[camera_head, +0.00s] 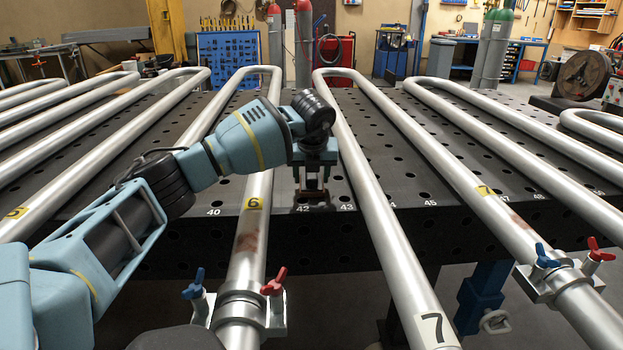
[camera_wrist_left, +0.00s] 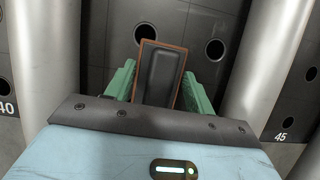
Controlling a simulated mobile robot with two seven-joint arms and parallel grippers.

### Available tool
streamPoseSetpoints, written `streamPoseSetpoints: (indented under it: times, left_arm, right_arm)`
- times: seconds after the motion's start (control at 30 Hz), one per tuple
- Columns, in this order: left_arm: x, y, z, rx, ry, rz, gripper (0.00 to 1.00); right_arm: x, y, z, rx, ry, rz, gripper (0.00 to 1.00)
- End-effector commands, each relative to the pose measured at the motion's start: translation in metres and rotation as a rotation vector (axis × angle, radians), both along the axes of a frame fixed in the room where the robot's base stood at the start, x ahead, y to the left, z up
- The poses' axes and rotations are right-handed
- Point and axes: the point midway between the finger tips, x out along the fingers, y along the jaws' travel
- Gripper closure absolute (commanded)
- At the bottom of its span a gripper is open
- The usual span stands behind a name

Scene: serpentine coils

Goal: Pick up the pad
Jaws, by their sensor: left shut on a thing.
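The pad (camera_wrist_left: 159,76) is a dark block with a reddish-brown rim, seen in the left wrist view between green fingers. In the head view the pad (camera_head: 313,196) shows as a small brownish piece under my left gripper (camera_head: 313,182), near the table's front edge by the numbers 42 and 43. My left gripper points down and is shut on the pad; it also shows in the left wrist view (camera_wrist_left: 158,90). I cannot tell whether the pad touches the table. My right gripper is not in view.
The black perforated table (camera_head: 395,165) carries several steel coil pipes. A pipe marked 6 (camera_head: 256,215) runs left of the gripper and one marked 7 (camera_head: 385,225) runs right. Clamps with blue and red handles (camera_head: 240,308) sit on pipes in front. Shop gear stands behind.

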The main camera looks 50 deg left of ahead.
Motion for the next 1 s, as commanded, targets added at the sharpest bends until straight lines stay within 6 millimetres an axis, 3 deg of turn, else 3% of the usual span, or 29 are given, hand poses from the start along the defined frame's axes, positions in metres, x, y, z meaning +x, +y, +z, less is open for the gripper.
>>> streamPoseSetpoints:
  times: [0.3,0.5,0.9,0.93,1.0]
  left_arm:
    - [0.001,0.0,0.058,-0.001,-0.006,0.0,0.7]
    - [0.001,0.0,0.086,-0.001,-0.004,0.0,0.7]
    - [0.0,0.0,0.096,0.0,-0.002,0.001,0.7]
    - [0.0,0.0,0.096,0.0,-0.002,0.001,0.48]
    - [0.0,0.0,0.096,0.0,-0.002,0.001,0.57]
  right_arm:
    - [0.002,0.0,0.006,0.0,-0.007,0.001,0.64]
    - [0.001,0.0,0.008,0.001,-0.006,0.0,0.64]
    - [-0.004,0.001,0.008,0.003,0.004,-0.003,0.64]
    - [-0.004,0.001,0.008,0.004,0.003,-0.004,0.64]
    - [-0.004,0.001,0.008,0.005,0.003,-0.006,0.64]
